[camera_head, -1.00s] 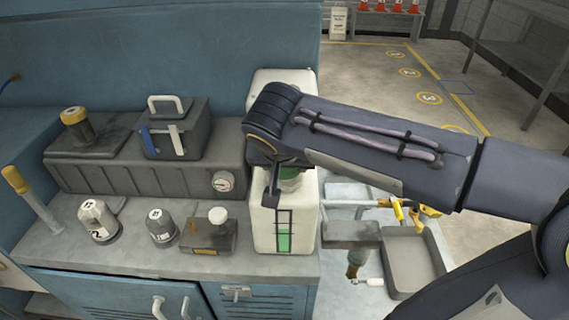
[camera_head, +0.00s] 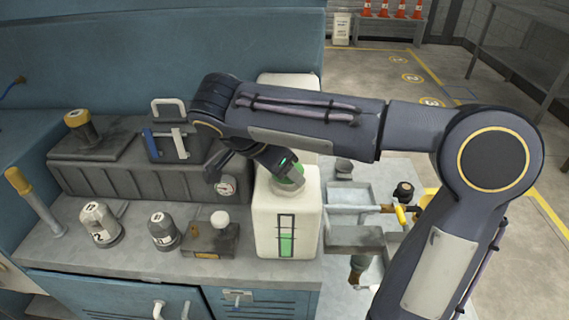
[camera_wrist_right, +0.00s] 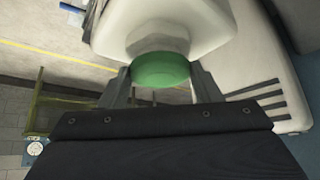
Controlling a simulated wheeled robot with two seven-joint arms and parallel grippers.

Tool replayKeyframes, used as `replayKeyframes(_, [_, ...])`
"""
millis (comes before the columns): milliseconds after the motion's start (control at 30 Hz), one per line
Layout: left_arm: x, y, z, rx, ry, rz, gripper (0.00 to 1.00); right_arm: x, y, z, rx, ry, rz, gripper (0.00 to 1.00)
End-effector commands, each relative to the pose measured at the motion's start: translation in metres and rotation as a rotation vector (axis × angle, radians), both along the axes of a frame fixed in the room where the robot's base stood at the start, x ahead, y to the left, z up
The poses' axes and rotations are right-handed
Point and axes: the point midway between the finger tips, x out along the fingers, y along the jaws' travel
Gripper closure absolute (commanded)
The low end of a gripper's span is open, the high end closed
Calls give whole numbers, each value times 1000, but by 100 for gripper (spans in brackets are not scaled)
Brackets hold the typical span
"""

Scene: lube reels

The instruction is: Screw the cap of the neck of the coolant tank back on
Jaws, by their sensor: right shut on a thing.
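The white coolant tank (camera_head: 287,215) stands at the right end of the bench, with a green level strip on its front. The green cap (camera_head: 291,182) is at the tank's neck, partly hidden by my right gripper (camera_head: 284,172). In the right wrist view the green cap (camera_wrist_right: 160,68) sits between the two fingers of my right gripper (camera_wrist_right: 160,80), which are shut on it. The cap meets the end of the white neck (camera_wrist_right: 160,42) there; whether its thread is engaged cannot be told. My left gripper is out of view.
Grey trays (camera_head: 350,194) sit to the right. The bench front between them is clear.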

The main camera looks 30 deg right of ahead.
Motion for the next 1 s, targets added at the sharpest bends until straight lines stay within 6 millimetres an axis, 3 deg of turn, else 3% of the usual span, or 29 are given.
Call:
replayKeyframes(100, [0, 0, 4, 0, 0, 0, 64, 1, 1, -1, 3, 5, -101, 68])
replayKeyframes(367, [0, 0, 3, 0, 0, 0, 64, 1, 1, -2, 2, 4, -115, 68])
replayKeyframes(700, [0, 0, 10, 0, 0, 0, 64, 2, 1, -1, 2, 6, -338, 68])
replayKeyframes(833, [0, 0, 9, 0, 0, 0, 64, 1, 1, -2, 2, 6, -338, 68])
replayKeyframes(867, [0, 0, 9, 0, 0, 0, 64, 1, 1, -2, 2, 6, -338, 40])
replayKeyframes(1000, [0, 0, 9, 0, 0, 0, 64, 2, 0, -2, 2, 4, -338, 22])
